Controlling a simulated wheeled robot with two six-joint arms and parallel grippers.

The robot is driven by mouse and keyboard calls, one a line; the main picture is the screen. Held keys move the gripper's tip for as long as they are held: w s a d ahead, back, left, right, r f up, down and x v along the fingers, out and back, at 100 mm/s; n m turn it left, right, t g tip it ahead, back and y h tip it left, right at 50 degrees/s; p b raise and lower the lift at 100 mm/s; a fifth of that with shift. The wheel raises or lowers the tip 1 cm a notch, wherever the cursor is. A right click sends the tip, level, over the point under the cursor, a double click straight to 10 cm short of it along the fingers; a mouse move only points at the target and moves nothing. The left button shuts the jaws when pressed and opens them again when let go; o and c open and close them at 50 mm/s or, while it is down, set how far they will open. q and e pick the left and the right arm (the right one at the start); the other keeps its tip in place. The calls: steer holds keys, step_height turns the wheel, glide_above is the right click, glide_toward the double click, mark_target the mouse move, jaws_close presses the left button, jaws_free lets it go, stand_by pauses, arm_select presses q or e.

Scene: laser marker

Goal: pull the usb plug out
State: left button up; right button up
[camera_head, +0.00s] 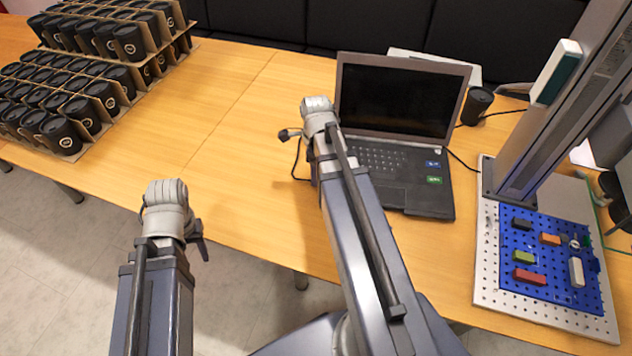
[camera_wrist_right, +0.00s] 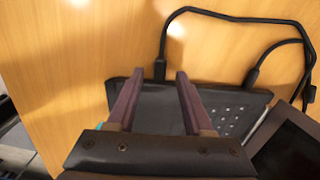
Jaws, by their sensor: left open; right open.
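The open laptop (camera_head: 415,190) stands on the wooden table. In the right wrist view, its dark edge (camera_wrist_right: 225,97) shows with a black plug (camera_wrist_right: 160,69) in it, on a black cable. A second black cable end (camera_wrist_right: 252,74) meets the same edge further right. My right gripper (camera_wrist_right: 161,73) is open, its fingertips on either side of the first plug with gaps; I cannot tell their depth relative to it. In the head view my right arm hides the plug and most of that gripper. My left gripper (camera_head: 201,240) is open and empty, off the table's front edge.
Trays of black cups (camera_head: 70,85) fill the table's far left. A black cup (camera_head: 476,105) stands behind the laptop at right. A perforated plate (camera_head: 486,265) with a blue board and a tall column stands at right. The table between cups and laptop is clear.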

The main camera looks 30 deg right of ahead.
steer(key=shift+f+b, duration=0.45)
steer(key=shift+f, duration=0.45)
steer(key=shift+c, duration=0.3)
jaws_close()
